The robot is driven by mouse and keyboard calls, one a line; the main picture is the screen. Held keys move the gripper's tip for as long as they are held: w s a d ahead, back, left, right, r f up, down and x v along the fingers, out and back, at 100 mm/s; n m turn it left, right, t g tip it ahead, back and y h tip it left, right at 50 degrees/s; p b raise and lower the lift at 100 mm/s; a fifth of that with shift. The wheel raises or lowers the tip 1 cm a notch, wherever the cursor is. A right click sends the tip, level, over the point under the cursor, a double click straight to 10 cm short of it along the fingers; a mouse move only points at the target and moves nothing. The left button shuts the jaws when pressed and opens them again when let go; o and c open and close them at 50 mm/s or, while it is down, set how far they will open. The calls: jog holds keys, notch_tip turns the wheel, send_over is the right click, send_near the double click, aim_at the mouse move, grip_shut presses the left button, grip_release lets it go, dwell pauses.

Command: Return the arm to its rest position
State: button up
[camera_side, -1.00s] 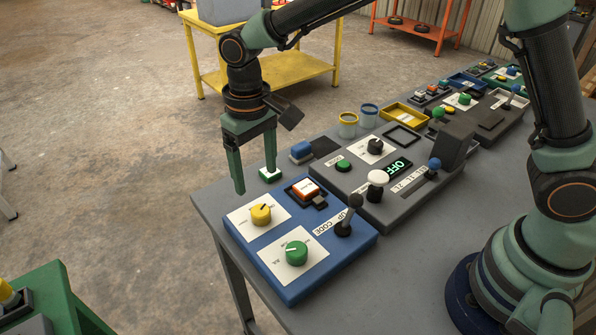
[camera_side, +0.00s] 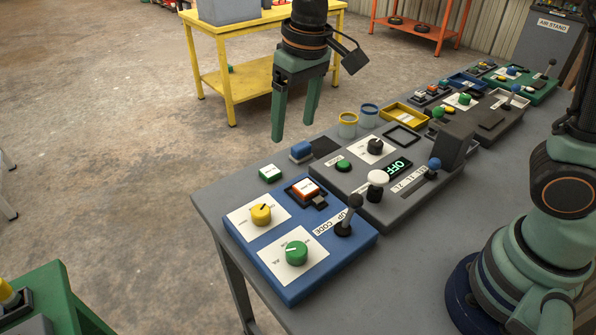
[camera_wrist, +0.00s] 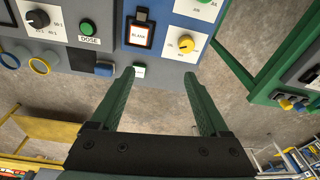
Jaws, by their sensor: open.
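My gripper (camera_side: 294,132) is open and empty. In the side view it hangs in the air, fingers down, above the far left edge of the grey table (camera_side: 400,240). Its two green fingers are spread apart, and they also show in the wrist view (camera_wrist: 164,75) with nothing between their tips. My arm runs out of the top of the side view. A small green block with a white label (camera_side: 270,173) lies on the table near the edge, apart from the fingers; it also shows in the wrist view (camera_wrist: 138,71).
A blue panel (camera_side: 300,285) with knobs and a lever, and a grey panel (camera_side: 345,195) reading OFF, fill the near table. Two ring-topped cups (camera_side: 348,126) and a yellow tray (camera_side: 405,116) sit farther back. A yellow table (camera_side: 225,95) stands behind on open floor.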

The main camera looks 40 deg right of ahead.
jog(key=s+d+r+m+t, duration=0.1)
jog(key=s+d+r+t, duration=0.2)
jog(key=s+d, duration=0.7)
jog(key=d+t, duration=0.1)
jog(key=d, duration=0.3)
jog(key=shift+d+h, duration=0.15)
jog(key=shift+h, duration=0.15)
